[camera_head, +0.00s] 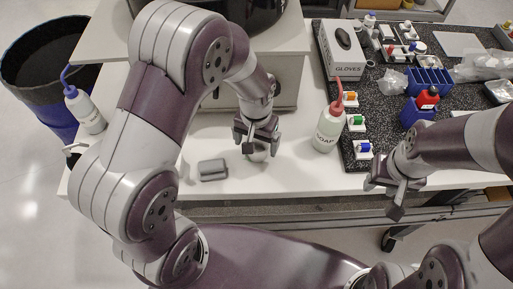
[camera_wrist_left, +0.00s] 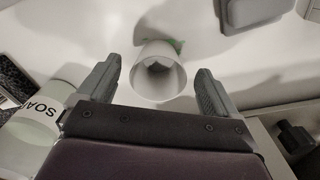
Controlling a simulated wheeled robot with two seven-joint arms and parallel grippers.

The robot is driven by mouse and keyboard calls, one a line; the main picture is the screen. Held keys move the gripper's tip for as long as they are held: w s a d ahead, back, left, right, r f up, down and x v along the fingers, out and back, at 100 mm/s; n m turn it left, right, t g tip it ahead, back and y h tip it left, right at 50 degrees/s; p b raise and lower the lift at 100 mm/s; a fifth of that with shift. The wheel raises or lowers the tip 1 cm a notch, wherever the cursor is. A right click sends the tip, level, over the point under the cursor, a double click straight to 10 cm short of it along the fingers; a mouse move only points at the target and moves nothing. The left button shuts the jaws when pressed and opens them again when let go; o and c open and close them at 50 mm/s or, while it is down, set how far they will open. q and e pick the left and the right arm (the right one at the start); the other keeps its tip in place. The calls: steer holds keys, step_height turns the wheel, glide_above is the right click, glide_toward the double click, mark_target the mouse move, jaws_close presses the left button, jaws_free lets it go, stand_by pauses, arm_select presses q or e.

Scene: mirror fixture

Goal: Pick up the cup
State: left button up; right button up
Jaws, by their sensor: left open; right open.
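The cup is white and round-mouthed. In the left wrist view the cup (camera_wrist_left: 158,88) stands between the two open fingers of my left gripper (camera_wrist_left: 157,90), with a gap on each side and a green mark near its far edge. In the head view the left gripper (camera_head: 257,147) points down over the cup (camera_head: 259,156), which is mostly hidden beneath it on the white table. My right gripper (camera_head: 393,187) is open and empty, by the table's front edge at the right, away from the cup.
A soap bottle (camera_head: 329,130) with a red nozzle stands right of the left gripper. A grey block (camera_head: 212,170) lies to its left. A blue-tipped bottle (camera_head: 86,110) stands at the far left. A speckled black mat (camera_head: 384,143) with several small items covers the right side.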

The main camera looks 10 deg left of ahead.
mark_target(257, 147)
arm_select(q)
steer(key=shift+s+f, duration=0.2)
steer(key=shift+f, duration=0.65)
steer(key=shift+w+d+f, duration=0.1)
steer(key=shift+w+f, duration=0.25)
steer(key=shift+f, duration=0.25)
steer(key=shift+w+f, duration=0.3)
steer(key=shift+f, duration=0.25)
steer(key=shift+w+f, duration=0.1)
steer(key=shift+w, duration=0.05)
steer(key=shift+s+r, duration=0.2)
steer(key=shift+s, duration=0.1)
steer(key=c, duration=0.4)
steer(key=shift+s, duration=0.15)
steer(key=c, duration=0.5)
steer(key=shift+w, duration=0.2)
steer(key=shift+c, duration=0.6)
arm_select(e)
steer(key=shift+w+r, duration=0.2)
steer(key=shift+w, duration=0.15)
arm_select(q)
steer(key=shift+r, duration=0.1)
